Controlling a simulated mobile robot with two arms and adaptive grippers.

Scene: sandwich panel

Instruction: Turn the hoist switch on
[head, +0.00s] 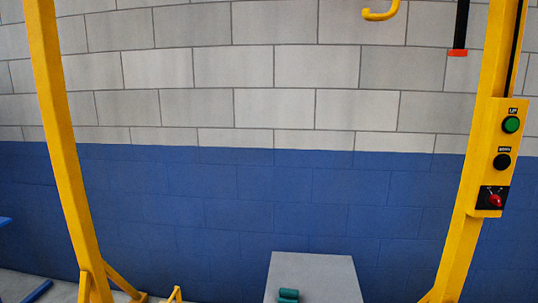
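The hoist switch (494,198) is a red rotary knob on a black plate, low on the yellow control box (480,177). The box is fixed to the right yellow post of the hoist frame. Above the switch are a green button (511,124) and a black button (502,161), each with a small label too small to read surely. The knob looks tilted; I cannot tell which position it marks. Neither of my grippers shows in the head view.
The left yellow post (68,150) stands on a braced foot. A yellow hook (381,12) hangs at the top, beside a black rod with a red end (457,52). A grey panel (316,275) with green objects (288,294) stands low in the middle. Behind is a block wall (240,180).

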